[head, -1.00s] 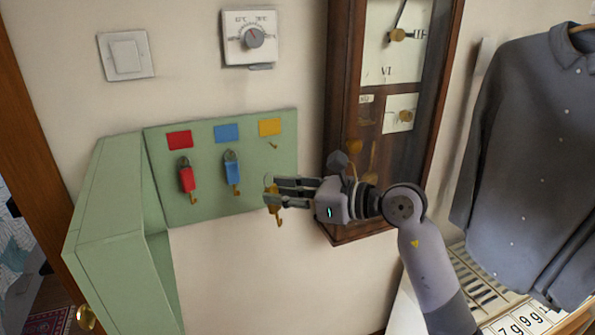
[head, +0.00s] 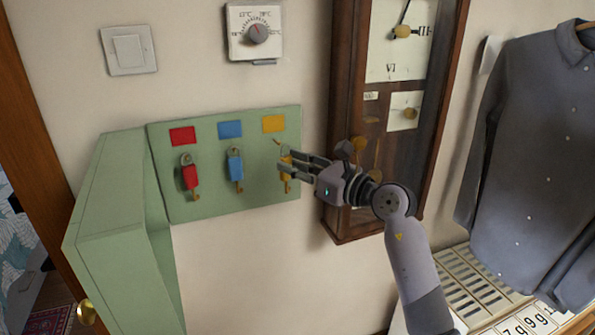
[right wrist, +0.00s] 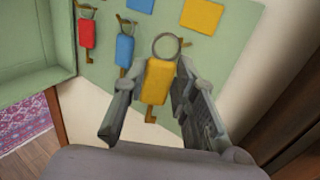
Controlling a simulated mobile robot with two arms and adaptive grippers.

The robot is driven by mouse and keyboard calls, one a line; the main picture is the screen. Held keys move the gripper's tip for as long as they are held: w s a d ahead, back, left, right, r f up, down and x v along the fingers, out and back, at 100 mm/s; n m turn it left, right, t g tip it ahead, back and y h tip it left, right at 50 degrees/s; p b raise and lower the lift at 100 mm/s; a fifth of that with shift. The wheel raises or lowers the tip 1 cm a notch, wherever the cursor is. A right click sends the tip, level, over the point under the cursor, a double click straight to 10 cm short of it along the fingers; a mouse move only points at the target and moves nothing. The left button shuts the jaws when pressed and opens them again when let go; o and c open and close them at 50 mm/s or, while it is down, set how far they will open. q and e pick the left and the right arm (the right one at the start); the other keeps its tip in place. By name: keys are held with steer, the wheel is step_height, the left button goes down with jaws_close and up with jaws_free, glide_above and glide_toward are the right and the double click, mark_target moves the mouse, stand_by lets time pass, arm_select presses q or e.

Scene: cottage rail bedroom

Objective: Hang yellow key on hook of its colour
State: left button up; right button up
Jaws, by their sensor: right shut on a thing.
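The yellow key (head: 286,172) has a yellow tag, a metal ring and a brass shank. My right gripper (head: 284,165) is shut on its tag, in front of the lower right of the green key board (head: 216,204). In the right wrist view the key (right wrist: 158,78) hangs upright between the fingers, ring up. The yellow label (head: 273,123) is at the board's upper right, with a small brass hook (head: 277,141) below it. The ring is just below and close to that hook; I cannot tell whether they touch. My left gripper is out of view.
A red key (head: 190,177) and a blue key (head: 235,165) hang under matching labels. The green cabinet door (head: 115,235) stands open at left. A wooden wall clock (head: 345,100) is close on the right. A thermostat (head: 255,32) is above.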

steer(key=shift+w+a+f+b, duration=0.1)
steer(key=shift+w+a+b, duration=0.2)
steer(key=shift+w, duration=0.4)
steer(key=shift+w+a+f+b, duration=0.1)
steer(key=shift+w+a+b, duration=0.1)
steer(key=shift+w+b, duration=0.4)
steer(key=shift+w+a+f+b, duration=0.15)
steer(key=shift+w+a, duration=0.1)
steer(key=shift+w, duration=0.6)
steer(key=shift+w+a+f+b, duration=0.2)
steer(key=shift+w+b, duration=0.1)
steer(key=shift+w, duration=0.1)
steer(key=shift+w+a+f+b, duration=0.15)
steer(key=shift+w+b, duration=0.1)
steer(key=shift+w, duration=0.15)
steer(key=shift+d, duration=0.1)
steer(key=o, duration=1.1)
